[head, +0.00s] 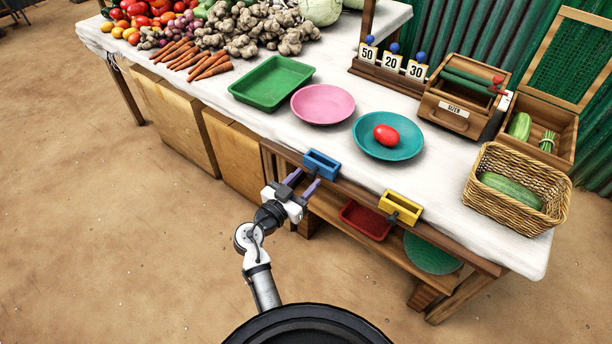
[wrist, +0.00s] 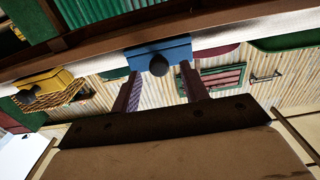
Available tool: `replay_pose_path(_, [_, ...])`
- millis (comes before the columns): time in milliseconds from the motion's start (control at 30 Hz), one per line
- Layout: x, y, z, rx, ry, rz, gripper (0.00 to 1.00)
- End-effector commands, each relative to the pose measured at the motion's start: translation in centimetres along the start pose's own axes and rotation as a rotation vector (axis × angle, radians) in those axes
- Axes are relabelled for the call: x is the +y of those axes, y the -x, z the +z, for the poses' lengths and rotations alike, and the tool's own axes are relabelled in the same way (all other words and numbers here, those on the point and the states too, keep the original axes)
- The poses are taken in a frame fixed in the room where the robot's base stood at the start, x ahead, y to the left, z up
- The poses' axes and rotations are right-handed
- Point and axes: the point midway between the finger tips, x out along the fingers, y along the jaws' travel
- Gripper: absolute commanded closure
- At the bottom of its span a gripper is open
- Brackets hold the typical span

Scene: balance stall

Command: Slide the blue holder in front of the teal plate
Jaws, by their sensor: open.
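The blue holder (head: 321,164) sits on the rail along the table's front edge, in front of the pink plate (head: 324,101) and left of the yellow holder (head: 400,207). The teal plate (head: 389,149) stands to the right on the white cloth with a red tomato-like item (head: 386,133) on it. My gripper (head: 308,177) is open just in front of the blue holder. In the wrist view, the blue holder (wrist: 174,50) and its dark round knob (wrist: 158,65) lie ahead, with the knob between my open fingers (wrist: 160,70). Whether the fingers touch it is unclear.
The yellow holder is on the same wooden rail (head: 357,193), roughly in front of the teal plate's right side. A red tray (head: 365,220) and green round item (head: 432,254) are on the shelf below. A wicker basket (head: 516,188) stands at the right.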

Motion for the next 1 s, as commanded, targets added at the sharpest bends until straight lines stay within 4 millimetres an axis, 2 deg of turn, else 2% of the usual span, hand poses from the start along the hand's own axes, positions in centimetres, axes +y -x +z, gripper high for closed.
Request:
replay_pose_path(133, [0.07, -0.88, 0.0, -0.001, 0.0, 0.001, 0.55])
replay_pose_path(400, [0.05, -1.0, 0.06, -0.001, 0.0, 0.0, 0.55])
replay_pose_path(767, [0.05, -0.97, 0.04, -0.001, 0.0, 0.0, 1.0])
replay_pose_path(1000, [0.19, -0.98, 0.15, -0.001, -0.001, 0.001, 1.0])
